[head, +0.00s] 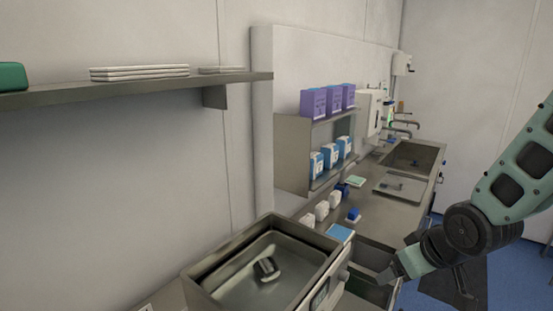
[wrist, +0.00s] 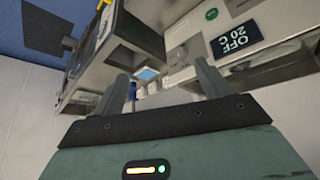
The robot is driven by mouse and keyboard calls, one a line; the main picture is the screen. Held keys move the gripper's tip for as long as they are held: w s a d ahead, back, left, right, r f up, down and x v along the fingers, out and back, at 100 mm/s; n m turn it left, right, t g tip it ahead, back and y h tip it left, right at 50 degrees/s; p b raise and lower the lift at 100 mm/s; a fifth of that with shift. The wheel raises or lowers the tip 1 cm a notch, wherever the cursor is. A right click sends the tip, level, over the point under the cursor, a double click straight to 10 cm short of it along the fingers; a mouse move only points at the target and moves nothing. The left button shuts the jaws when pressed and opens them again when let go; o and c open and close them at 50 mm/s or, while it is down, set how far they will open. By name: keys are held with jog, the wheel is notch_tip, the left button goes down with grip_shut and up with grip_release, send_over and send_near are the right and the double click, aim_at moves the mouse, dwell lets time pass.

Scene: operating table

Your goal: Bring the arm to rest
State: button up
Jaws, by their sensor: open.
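My arm comes in from the right edge of the head view, bent at a dark joint. My gripper (head: 388,272) is at its lower left end, in front of the counter and to the right of the steel bath. In the wrist view my gripper (wrist: 163,82) has its two fingers well apart, with nothing held between them. The fingers point toward the counter front, whose details behind them are partly hidden.
A steel bath (head: 207,283) holds a small metal object (head: 267,268); its display (wrist: 240,32) reads OFF, 20 C. An open drawer (head: 368,290) is close to my gripper. A shelf with purple boxes (head: 313,103) and a sink (head: 413,157) are farther back. Blue floor lies right.

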jog(key=s+d+r+m+g+h, duration=0.1)
jog(key=s+d+r+m+g, duration=0.25)
jog(key=s+d, duration=0.35)
jog(key=s+a+f+n+g+b, duration=0.1)
jog(key=s+a+f+n+b, duration=0.2)
jog(key=s+a, duration=0.4)
jog(key=s+a+f+n+g+b, duration=0.1)
jog(key=s+a+f+n+b, duration=0.2)
jog(key=s+a, duration=0.4)
jog(key=a+n+b, duration=0.1)
jog(key=a+b, duration=0.1)
jog(key=a, duration=0.2)
jog(key=shift+a+f, duration=0.15)
jog(key=shift+a, duration=0.05)
jog(key=shift+g, duration=0.25)
